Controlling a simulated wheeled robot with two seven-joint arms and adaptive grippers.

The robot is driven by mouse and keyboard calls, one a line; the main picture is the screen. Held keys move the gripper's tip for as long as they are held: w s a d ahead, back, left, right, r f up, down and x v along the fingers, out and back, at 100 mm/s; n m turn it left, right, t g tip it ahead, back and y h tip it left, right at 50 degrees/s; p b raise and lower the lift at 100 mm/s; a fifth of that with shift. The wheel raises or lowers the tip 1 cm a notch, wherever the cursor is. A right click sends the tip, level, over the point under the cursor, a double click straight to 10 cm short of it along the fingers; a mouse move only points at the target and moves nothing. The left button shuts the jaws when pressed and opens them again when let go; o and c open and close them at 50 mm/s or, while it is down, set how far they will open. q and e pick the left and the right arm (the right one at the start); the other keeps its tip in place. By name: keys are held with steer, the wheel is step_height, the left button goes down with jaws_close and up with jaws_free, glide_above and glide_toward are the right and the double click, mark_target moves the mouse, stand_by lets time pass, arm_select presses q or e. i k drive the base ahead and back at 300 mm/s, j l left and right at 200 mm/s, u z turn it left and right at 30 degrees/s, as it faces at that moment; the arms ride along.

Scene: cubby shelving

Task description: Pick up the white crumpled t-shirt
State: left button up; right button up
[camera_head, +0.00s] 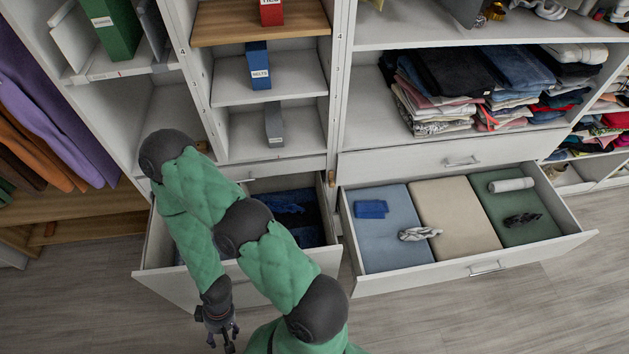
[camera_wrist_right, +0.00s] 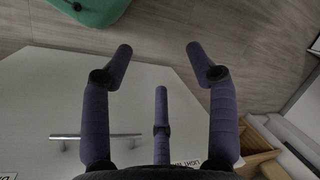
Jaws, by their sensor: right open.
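A small crumpled white-and-grey cloth (camera_head: 418,233), the likeliest match for the white t-shirt, lies in the open right drawer (camera_head: 405,284), across the blue and beige sections. A white rolled cloth (camera_head: 511,185) lies in the green section. My right gripper (camera_head: 222,341) is low in front of the open left drawer (camera_head: 153,262), well left of the crumpled cloth. In the right wrist view my right gripper (camera_wrist_right: 158,49) has its fingers spread with nothing between them, near a white drawer front (camera_wrist_right: 60,100). My left gripper is not in view.
A folded blue cloth (camera_head: 371,209) and a dark crumpled cloth (camera_head: 523,220) share the right drawer. Dark blue clothes (camera_head: 291,209) fill part of the left drawer. A bar handle (camera_wrist_right: 95,136) shows in the right wrist view. The wood floor (camera_head: 440,325) in front is clear.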

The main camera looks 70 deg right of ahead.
mark_target(413, 234)
steer(key=z, duration=3.65)
steer(key=i+l+u, duration=0.1)
steer(key=u, duration=0.3)
steer(key=l+u, duration=0.1)
steer(key=u, duration=0.25)
steer(key=i+l+u, duration=0.1)
steer(key=u, duration=0.3)
steer(key=l+u, duration=0.2)
steer(key=u, duration=0.15)
steer(key=l+u, duration=0.2)
steer(key=l, duration=0.5)
steer(key=l+u, duration=0.2)
steer(key=l, duration=0.55)
steer(key=k+l+u, duration=0.2)
steer(key=l, duration=0.5)
steer(key=i, duration=0.1)
